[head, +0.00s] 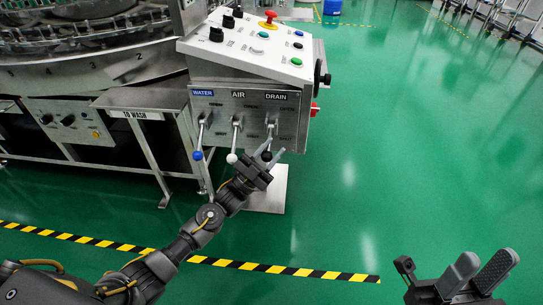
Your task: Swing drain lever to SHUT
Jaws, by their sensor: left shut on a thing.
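The drain lever (271,127) is on the grey valve panel under the label DRAIN, to the right of the other two levers. Its metal stem shows near the pivot, and its lower end is hidden at my left gripper. My left gripper (272,150) reaches up from below and is shut on the lever's lower end.
The water lever (199,135) with a blue knob and the air lever (235,138) with a white knob hang left of the drain lever. A white control box (255,45) with buttons sits above. A steel table (145,100) stands to the left. The green floor at right is clear.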

